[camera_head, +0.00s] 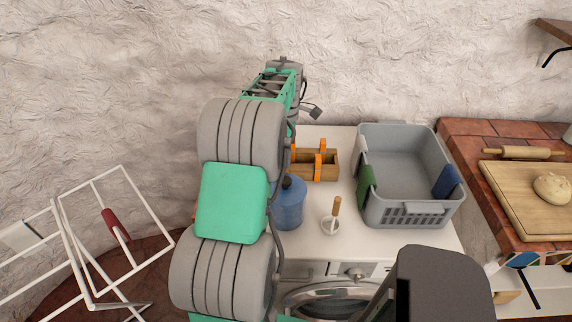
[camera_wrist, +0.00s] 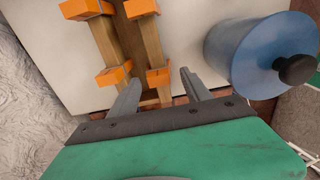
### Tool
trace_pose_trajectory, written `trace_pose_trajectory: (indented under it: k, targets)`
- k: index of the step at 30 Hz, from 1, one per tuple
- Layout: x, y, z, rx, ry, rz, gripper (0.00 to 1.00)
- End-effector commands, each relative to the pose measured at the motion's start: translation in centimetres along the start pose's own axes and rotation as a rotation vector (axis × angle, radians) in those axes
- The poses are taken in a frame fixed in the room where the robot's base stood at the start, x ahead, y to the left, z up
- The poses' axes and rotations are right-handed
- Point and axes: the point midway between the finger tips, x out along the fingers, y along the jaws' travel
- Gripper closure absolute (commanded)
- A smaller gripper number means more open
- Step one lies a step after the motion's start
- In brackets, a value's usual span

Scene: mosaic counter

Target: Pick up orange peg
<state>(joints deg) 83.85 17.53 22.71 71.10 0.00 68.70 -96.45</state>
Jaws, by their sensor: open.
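Several orange pegs are clipped on the walls of a small wooden box (camera_head: 328,175). In the head view one orange peg (camera_head: 318,167) shows at the front wall. In the wrist view a near orange peg (camera_wrist: 158,77) appears between my fingertips, with another orange peg (camera_wrist: 114,73) to its left near the left finger. Two more pegs show at the top, an orange peg (camera_wrist: 87,8) and an orange peg (camera_wrist: 141,7). My gripper (camera_wrist: 159,86) is open and empty above the box. My arm hides it in the head view. I cannot tell its exact height.
A blue canister (camera_wrist: 262,50) with a dark knob stands close right of my gripper, also in the head view (camera_head: 290,205). A mortar (camera_head: 330,226) with pestle and a grey basket (camera_head: 412,208) share the white top (camera_head: 345,136). A textured wall rises behind.

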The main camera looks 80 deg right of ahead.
Motion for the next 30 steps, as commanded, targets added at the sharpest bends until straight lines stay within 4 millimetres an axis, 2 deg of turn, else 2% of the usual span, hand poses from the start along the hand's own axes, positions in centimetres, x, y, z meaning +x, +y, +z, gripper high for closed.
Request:
trace_pose_trajectory:
  k: [8, 12, 15, 22, 30]
  targets:
    - [3.6, 0.1, 0.0, -0.002, 0.001, -0.005, 0.44]
    - [6.3, 0.2, -0.2, -0.001, 0.001, -0.005, 0.44]
    - [7.3, 0.3, -0.2, -0.001, 0.0, -0.001, 0.44]
    - [7.6, 0.3, -0.2, -0.001, 0.0, 0.001, 0.44]
    - [7.6, 0.3, -0.2, -0.001, 0.0, 0.001, 0.67]
